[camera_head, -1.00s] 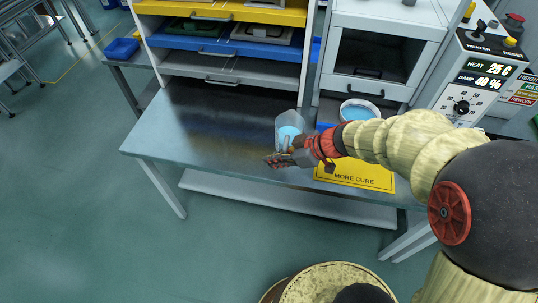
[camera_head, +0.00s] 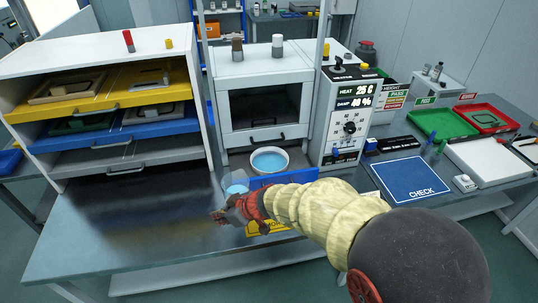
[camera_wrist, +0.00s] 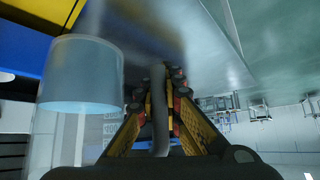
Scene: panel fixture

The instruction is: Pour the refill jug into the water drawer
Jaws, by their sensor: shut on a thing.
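The refill jug (camera_head: 236,183) is clear with pale blue water inside. My gripper (camera_head: 222,214) is shut on its handle, above the front of the bench. In the wrist view the jug (camera_wrist: 80,80) is left of the fingers, and its grey handle (camera_wrist: 159,125) runs between them. A white round basin with blue water (camera_head: 284,153) stands below the white chamber, behind and right of the jug; it looks like the water drawer. The jug is apart from it. My arm hides part of the area in front of the basin.
A rack with yellow, blue and grey trays (camera_head: 110,95) stands left. The heater control box (camera_head: 347,115) stands right of the basin. A blue panel (camera_head: 290,178) and a yellow sign (camera_head: 262,229) lie by my arm. The bench at left (camera_head: 120,225) is clear.

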